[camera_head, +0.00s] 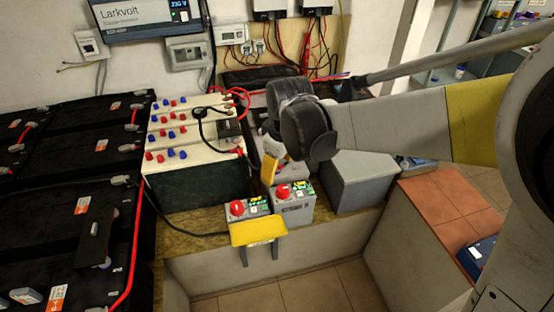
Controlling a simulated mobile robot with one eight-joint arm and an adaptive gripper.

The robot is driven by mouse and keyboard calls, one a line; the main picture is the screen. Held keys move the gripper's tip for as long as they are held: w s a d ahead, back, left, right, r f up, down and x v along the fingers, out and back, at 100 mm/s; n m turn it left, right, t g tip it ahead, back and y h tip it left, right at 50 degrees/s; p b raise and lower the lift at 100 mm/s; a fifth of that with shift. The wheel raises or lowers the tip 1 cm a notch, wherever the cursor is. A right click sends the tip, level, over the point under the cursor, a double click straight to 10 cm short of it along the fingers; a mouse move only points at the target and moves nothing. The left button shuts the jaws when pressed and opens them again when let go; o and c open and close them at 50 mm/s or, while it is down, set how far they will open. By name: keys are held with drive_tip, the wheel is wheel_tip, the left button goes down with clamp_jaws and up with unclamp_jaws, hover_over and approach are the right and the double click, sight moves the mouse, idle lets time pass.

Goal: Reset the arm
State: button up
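My arm comes in from the right, with a grey and yellow link and dark rounded joint parts above the middle of the bench. A thinner grey link of mine runs toward the upper right edge. Below the joint, two small grey boxes with red knobs stand side by side: a left box (249,208) and a right box (295,204).
Black batteries (75,140) fill the left side. A white-topped unit (190,125) with red and blue terminals stands beside them. A grey case (362,180) and a terracotta-topped block (440,212) are at right. Cables hang on the back wall. Tiled floor (320,290) shows in front.

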idle(0.3)
drive_tip(key=s+d+r+m+t, duration=0.1)
drive_tip(key=s+d+r+m, duration=0.1)
drive_tip(key=s+d, duration=0.4)
drive_tip(key=s+d+r+m+t, duration=0.2)
drive_tip(key=s+d+m, duration=0.3)
drive_tip(key=s+d, duration=0.1)
drive_tip(key=s+d+r+m+t+h, duration=0.1)
drive_tip(key=s+d+r+m, duration=0.1)
drive_tip(key=s+d+m, duration=0.2)
drive_tip(key=shift+s+d+r, duration=0.4)
drive_tip(key=shift+s+d, duration=0.6)
drive_tip(key=shift+d, duration=0.15)
idle(0.9)
